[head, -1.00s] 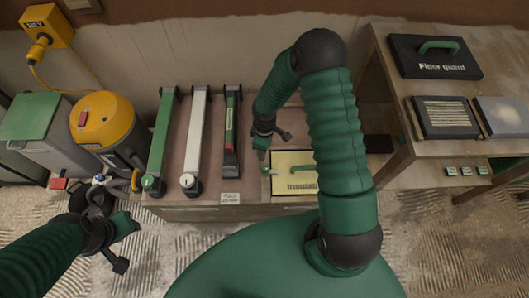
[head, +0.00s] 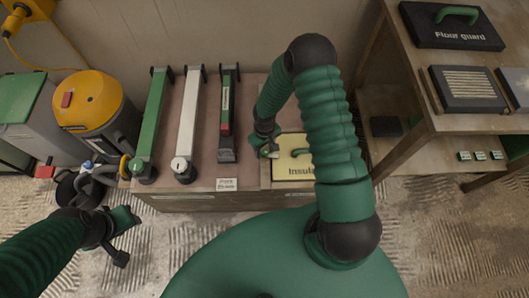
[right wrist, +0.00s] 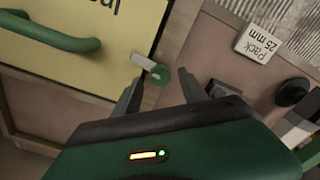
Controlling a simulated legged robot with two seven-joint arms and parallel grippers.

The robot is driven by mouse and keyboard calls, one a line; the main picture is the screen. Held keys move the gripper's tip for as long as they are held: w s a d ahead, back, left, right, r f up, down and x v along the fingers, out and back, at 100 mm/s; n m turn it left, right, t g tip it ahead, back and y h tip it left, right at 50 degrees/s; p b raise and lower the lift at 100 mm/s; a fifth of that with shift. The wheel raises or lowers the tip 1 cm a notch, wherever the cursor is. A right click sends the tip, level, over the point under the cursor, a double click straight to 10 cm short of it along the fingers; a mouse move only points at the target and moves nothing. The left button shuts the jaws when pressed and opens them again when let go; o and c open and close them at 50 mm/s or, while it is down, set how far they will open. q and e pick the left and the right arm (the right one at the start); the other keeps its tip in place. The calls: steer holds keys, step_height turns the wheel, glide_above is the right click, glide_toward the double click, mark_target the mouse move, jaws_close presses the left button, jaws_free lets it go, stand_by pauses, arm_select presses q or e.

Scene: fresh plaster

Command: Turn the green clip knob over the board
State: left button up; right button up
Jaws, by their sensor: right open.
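The green clip knob (right wrist: 160,76) sits at one end of a white clip bar (right wrist: 143,61). The bar lies over the corner of the yellow board (right wrist: 105,42). The board has a green handle (right wrist: 48,32) and cut-off lettering; it also shows in the head view (head: 285,171), partly behind my right arm. My right gripper (head: 268,154) is open at the board's left edge. In the right wrist view its two fingertips (right wrist: 163,82) are on either side of the knob, with gaps. My left gripper (head: 130,238) is open and empty, low at the left.
Green, white and dark long tools (head: 187,125) lie left of the board, beside a "Pack 25 mm" label (head: 227,184). A yellow machine (head: 92,100) stands farther left. A wooden bench (head: 460,122) at right holds a black "Floor guard" case (head: 452,26).

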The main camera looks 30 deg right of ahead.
steer(key=shift+f, duration=0.85)
jaws_close()
steer(key=shift+r+n+p, duration=0.35)
steer(key=shift+n+p, duration=0.25)
steer(key=shift+p, duration=0.2)
steer(key=shift+f+n, duration=0.1)
steer(key=shift+n, duration=0.2)
steer(key=shift+f, duration=0.15)
jaws_free()
